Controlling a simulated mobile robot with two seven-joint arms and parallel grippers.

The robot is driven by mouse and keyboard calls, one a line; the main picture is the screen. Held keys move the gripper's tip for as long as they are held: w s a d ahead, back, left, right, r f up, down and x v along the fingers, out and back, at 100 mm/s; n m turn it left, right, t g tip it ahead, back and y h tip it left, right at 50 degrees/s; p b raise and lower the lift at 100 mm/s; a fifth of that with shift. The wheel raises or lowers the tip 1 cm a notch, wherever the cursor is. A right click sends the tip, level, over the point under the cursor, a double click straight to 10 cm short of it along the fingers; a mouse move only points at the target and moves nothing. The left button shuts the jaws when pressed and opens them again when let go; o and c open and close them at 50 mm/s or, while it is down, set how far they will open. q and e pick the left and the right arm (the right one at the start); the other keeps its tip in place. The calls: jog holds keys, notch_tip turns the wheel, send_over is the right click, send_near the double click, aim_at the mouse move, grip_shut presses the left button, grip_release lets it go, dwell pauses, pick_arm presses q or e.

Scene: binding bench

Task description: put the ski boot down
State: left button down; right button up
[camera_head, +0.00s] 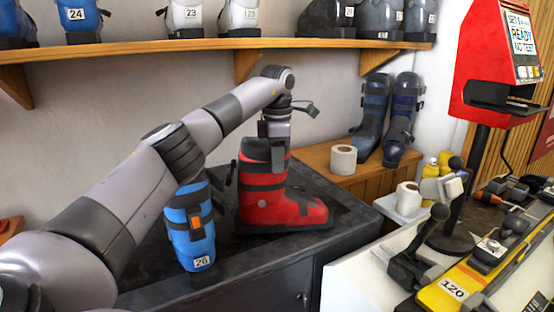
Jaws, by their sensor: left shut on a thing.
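A red ski boot (275,200) with a dark cuff stands upright over the dark bench top (335,200), toe pointing right. My left gripper (272,135) is above it, shut on the top of the boot's cuff. The fingertips are partly hidden by the cuff. The sole looks to be at the bench surface, but I cannot tell if it touches. A blue boot (190,225) labelled 26 stands on the bench to the left of the red boot, partly behind my left arm. My right gripper is not in view.
A wooden shelf (210,44) with several boots runs above. Tape rolls (343,160) and two dark blue boots (402,115) sit at the back right. A red sign machine (500,60) stands right, near a yellow ski (450,291) on a white bench. Bench space right of the red boot is clear.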

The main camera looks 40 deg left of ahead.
pick_arm(q)
jog(key=shift+f, duration=0.4)
jog(key=c, duration=0.9)
grip_release()
jog(key=r, duration=0.7)
jog(key=shift+s+d+r, duration=0.1)
jog(key=shift+s+d, duration=0.05)
jog(key=shift+d, duration=0.05)
